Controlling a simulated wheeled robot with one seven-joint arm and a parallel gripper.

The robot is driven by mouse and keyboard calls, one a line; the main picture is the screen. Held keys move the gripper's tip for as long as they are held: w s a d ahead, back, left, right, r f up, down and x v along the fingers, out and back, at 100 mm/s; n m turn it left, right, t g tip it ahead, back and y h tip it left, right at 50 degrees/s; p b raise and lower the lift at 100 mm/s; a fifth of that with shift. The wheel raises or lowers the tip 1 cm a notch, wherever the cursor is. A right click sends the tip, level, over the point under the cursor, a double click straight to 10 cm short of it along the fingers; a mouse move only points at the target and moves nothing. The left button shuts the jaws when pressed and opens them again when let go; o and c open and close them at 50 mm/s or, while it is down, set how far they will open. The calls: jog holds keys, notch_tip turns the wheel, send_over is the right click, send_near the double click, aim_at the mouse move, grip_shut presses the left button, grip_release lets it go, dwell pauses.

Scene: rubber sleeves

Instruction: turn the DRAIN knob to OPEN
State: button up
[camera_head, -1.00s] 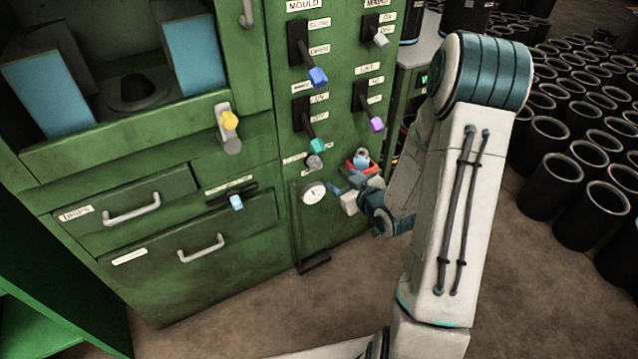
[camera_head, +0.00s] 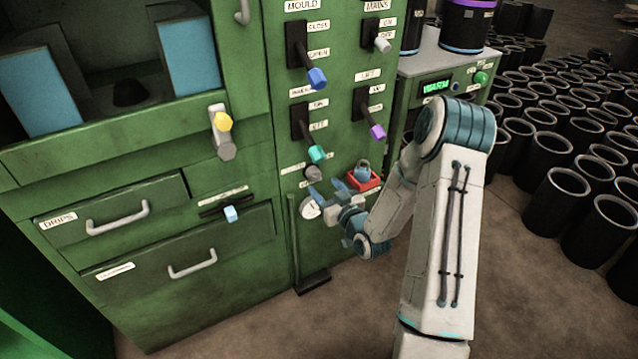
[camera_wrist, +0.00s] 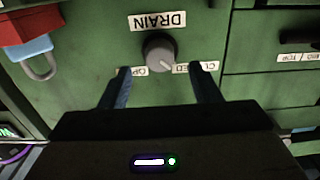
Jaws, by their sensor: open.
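The DRAIN knob (camera_wrist: 160,50) is a round grey knob on the green panel. The wrist view shows it upside down, with the DRAIN label (camera_wrist: 158,21) above it. A part-hidden label starting OP (camera_wrist: 139,72) is at its lower left, and the CLOSED label (camera_wrist: 197,68) is at its lower right. The knob's pale pointer mark faces lower right, toward CLOSED. In the head view the knob (camera_head: 313,174) sits just above my gripper (camera_head: 328,190). My gripper is open and empty; in the wrist view its fingers (camera_wrist: 163,86) stand apart, short of the knob and not touching it.
A red block (camera_head: 364,181) with a blue-grey padlock (camera_wrist: 38,58) is beside the knob. Levers with green (camera_head: 316,154) and purple (camera_head: 377,132) ends jut out above. Black sleeves (camera_head: 565,167) stand on the floor at right.

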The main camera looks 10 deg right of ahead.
aim_at(316, 178)
jog(key=shift+x, duration=2.05)
jog(key=c, duration=1)
